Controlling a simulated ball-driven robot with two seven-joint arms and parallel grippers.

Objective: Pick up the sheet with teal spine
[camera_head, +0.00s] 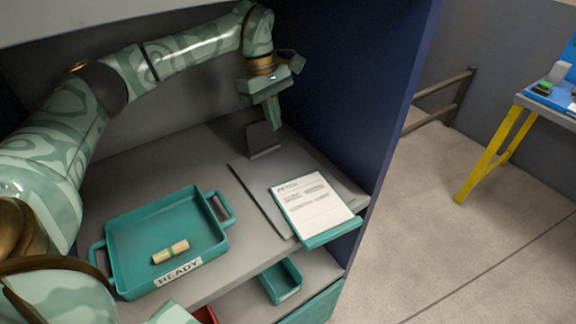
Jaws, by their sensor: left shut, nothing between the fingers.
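The sheet (312,203) lies on the right part of the grey shelf. It is white with printed lines, with a teal strip along its left side and a wider teal edge at its front. It rests on or against a dark grey flat board (262,190). My left gripper (270,115) is shut and empty, pointing down behind the sheet and apart from it, over or just in front of a small dark grey upright block (264,139). Whether it touches the block I cannot tell. My right gripper does not show.
A teal tray (121,231) labelled READY stands on the shelf at left, with a pale wooden piece (171,252) in it. A small teal bin (282,282) sits below. A dark blue side panel (350,90) bounds the right. A yellow-legged table (490,155) stands beyond.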

